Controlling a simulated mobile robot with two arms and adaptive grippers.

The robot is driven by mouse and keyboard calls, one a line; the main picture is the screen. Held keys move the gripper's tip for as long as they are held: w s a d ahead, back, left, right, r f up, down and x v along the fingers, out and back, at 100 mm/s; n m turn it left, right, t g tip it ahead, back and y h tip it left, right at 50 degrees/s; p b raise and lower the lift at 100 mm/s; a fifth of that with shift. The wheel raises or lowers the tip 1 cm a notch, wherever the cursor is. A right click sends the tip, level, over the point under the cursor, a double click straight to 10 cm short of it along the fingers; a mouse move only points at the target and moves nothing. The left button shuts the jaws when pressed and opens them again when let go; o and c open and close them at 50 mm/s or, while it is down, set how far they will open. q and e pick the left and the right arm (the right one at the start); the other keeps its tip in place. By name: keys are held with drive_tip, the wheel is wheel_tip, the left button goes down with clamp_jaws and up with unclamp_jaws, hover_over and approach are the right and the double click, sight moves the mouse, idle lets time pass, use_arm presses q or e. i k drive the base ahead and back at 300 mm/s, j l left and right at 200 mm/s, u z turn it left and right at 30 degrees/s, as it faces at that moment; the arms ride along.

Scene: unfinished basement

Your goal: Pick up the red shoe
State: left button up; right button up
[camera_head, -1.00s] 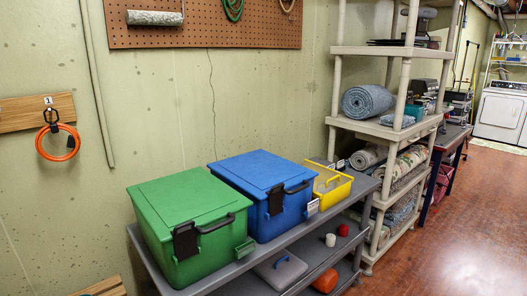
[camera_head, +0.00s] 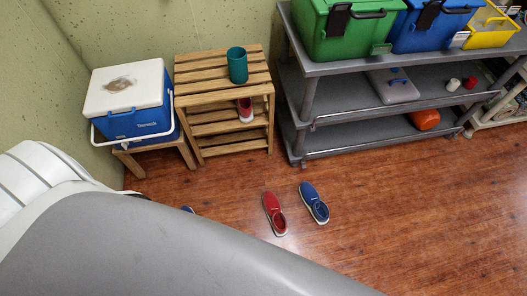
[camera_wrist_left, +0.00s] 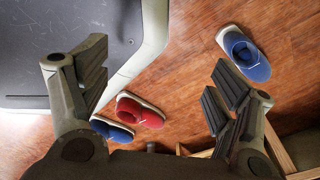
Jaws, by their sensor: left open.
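A red shoe (camera_head: 274,213) lies on the wooden floor in the head view, with a blue shoe (camera_head: 314,203) just right of it. Another red shoe (camera_head: 245,109) sits on a slatted wooden rack (camera_head: 222,62). A second blue shoe (camera_head: 187,209) is mostly hidden behind my arm. In the left wrist view, my left gripper (camera_wrist_left: 157,88) is open and empty. A red shoe (camera_wrist_left: 141,110) shows between its fingers, apart from them and farther off, next to a blue shoe (camera_wrist_left: 112,130). Another blue shoe (camera_wrist_left: 243,52) lies upper right. My right gripper is not in view.
A blue and white cooler (camera_head: 130,100) stands left of the rack, which bears a teal cup (camera_head: 237,65). A grey shelf unit (camera_head: 345,142) with green, blue and yellow boxes stands at the right. The floor right of the shoes is clear.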

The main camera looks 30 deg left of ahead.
sight(272, 206)
drive_tip(key=k+j+u, duration=0.1)
drive_tip(key=k, duration=0.4)
drive_tip(key=k+j+u, duration=0.1)
drive_tip(key=k+j, duration=0.15)
drive_tip(key=k, duration=0.25)
drive_tip(key=i+l+u, duration=0.1)
drive_tip(key=i+u, duration=0.25)
drive_tip(key=k, duration=0.05)
